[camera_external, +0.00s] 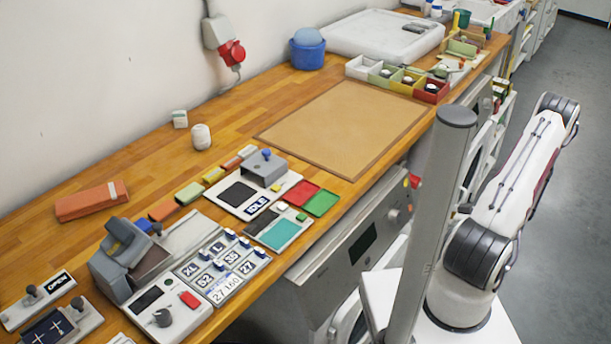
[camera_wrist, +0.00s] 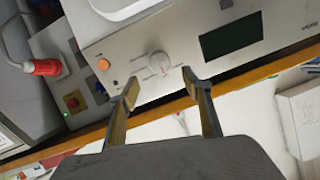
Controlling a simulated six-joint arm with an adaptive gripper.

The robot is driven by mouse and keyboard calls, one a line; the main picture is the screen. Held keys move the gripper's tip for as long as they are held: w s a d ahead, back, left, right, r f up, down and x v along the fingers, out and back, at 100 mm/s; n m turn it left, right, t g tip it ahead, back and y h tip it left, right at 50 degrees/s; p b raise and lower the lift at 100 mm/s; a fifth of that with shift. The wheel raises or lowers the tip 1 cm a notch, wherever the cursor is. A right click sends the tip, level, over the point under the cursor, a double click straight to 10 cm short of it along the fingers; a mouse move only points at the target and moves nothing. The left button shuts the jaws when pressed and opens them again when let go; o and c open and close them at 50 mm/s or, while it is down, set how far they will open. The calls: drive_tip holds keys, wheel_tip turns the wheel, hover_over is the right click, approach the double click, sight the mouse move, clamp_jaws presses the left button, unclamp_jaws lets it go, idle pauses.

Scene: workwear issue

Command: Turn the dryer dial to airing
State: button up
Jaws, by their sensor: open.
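The dryer dial is a round light grey knob (camera_wrist: 159,62) on a metal control panel (camera_wrist: 185,35) in the wrist view. Small printed marks surround it, too blurred to read. My gripper (camera_wrist: 159,86) is open. Its two fingers point at the panel, one on each side of the dial's lower edge, and no contact shows. An orange button (camera_wrist: 103,64) is left of the dial and a dark display (camera_wrist: 231,36) is right of it. In the external view the dryer panel (camera_external: 325,272) is below the bench edge, with the dial (camera_external: 393,215) near its far end. My gripper is hidden there.
A red plug (camera_wrist: 45,67) and a red button on a yellow plate (camera_wrist: 73,102) are left of the panel in the wrist view. In the external view, a wooden bench (camera_external: 240,110) above the dryer holds small devices, trays and a brown mat (camera_external: 345,128).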

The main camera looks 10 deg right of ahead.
sight(400, 216)
drive_tip(key=shift+f, duration=0.1)
idle(0.3)
drive_tip(key=shift+x, duration=3.85)
drive_tip(key=c, duration=1.1)
